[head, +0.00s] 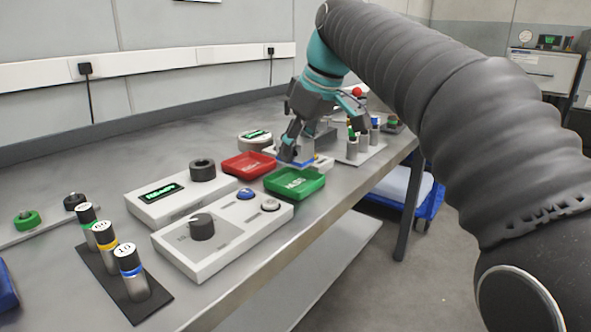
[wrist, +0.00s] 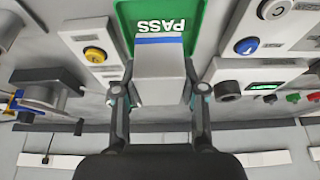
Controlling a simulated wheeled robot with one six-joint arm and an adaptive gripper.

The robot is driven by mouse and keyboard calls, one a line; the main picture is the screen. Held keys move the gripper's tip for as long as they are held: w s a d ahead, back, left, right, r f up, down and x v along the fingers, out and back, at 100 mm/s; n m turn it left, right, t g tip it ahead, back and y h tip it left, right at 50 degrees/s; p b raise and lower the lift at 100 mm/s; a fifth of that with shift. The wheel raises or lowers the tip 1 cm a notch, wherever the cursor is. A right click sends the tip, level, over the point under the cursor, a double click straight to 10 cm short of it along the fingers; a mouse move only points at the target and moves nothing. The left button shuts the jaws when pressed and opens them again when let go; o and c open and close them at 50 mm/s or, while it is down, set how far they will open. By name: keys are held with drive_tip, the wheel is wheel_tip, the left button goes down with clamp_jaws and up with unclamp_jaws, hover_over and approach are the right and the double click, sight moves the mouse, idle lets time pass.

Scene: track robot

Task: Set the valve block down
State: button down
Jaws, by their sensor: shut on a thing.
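The valve block (wrist: 160,68) is a pale grey metal block with a blue stripe at one end. My gripper (wrist: 161,92) is shut on it, one finger along each side, in the wrist view. In the head view my gripper (head: 301,143) points down over the bench, and the blue stripe of the block shows below it. The green tray (head: 312,187) marked PASS lies just in front. In the wrist view the block covers part of this tray (wrist: 198,14). Whether the block touches anything beneath is hidden.
A red tray (head: 232,162) lies left of the green one. Control boxes with a display (head: 150,207) and a knob (head: 238,240) stand nearer. Several labelled cylinders stand on a dark strip (head: 150,308). A rack (head: 370,155) stands at the right. The bench edge is close to the trays.

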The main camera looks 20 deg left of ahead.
sight(295, 167)
drive_tip(key=shift+s+a+f, duration=0.1)
drive_tip(key=shift+a+f, duration=0.1)
drive_tip(key=shift+f+b, duration=0.6)
drive_tip(key=shift+f, duration=1.25)
drive_tip(key=shift+f, duration=0.1)
drive_tip(key=c, duration=0.9)
unclamp_jaws()
drive_tip(key=p+v, duration=0.2)
drive_tip(key=v, duration=0.8)
drive_tip(key=shift+r+p, duration=0.35)
drive_tip(key=shift+r, duration=0.05)
drive_tip(key=shift+s+d+r, duration=0.15)
drive_tip(key=shift+d+r, duration=0.2)
drive_tip(key=shift+r, duration=0.3)
